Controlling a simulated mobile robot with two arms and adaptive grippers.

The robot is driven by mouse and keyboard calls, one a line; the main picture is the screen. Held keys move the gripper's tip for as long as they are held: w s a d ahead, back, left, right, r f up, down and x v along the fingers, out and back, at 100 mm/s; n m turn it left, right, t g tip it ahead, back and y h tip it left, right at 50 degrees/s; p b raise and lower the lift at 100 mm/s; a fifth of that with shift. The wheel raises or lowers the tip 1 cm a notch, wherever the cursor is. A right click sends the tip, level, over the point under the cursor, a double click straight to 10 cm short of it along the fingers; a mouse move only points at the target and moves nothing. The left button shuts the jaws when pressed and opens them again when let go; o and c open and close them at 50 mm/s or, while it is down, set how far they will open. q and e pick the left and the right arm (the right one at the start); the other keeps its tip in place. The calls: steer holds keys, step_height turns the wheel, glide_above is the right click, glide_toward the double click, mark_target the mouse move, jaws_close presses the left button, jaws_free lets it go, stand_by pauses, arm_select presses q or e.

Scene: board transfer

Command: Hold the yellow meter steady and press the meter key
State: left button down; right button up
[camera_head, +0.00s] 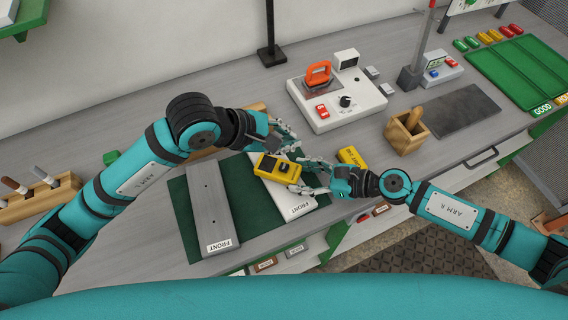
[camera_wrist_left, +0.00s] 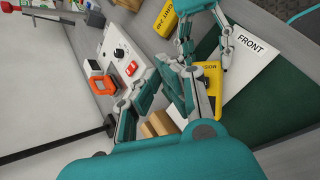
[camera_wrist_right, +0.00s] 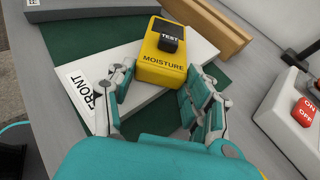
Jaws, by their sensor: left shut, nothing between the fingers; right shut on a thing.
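The yellow meter (camera_head: 268,165), marked MOISTURE in the right wrist view (camera_wrist_right: 162,66), lies over the white FRONT board (camera_head: 298,206). Its black TEST key (camera_wrist_right: 170,36) is on its top face. My right gripper (camera_head: 308,178) is shut on the meter, with fingers on either side of its near end in the right wrist view (camera_wrist_right: 160,92). My left gripper (camera_head: 284,140) is shut and empty, just above and beside the meter in the head view. The left wrist view shows the meter (camera_wrist_left: 210,80) partly hidden behind the left fingers.
A grey FRONT board (camera_head: 208,205) lies on the green mat (camera_head: 185,210). A white console (camera_head: 335,110) with an orange-handled tool (camera_head: 318,75) stands behind. A wooden box (camera_head: 405,140) is to the right.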

mark_target(285, 168)
arm_select(q)
steer(key=shift+f, duration=3.8)
steer(key=shift+f, duration=0.1)
steer(key=shift+f, duration=0.25)
steer(key=shift+f, duration=0.5)
steer(key=shift+r, duration=0.9)
steer(key=shift+r, duration=2.5)
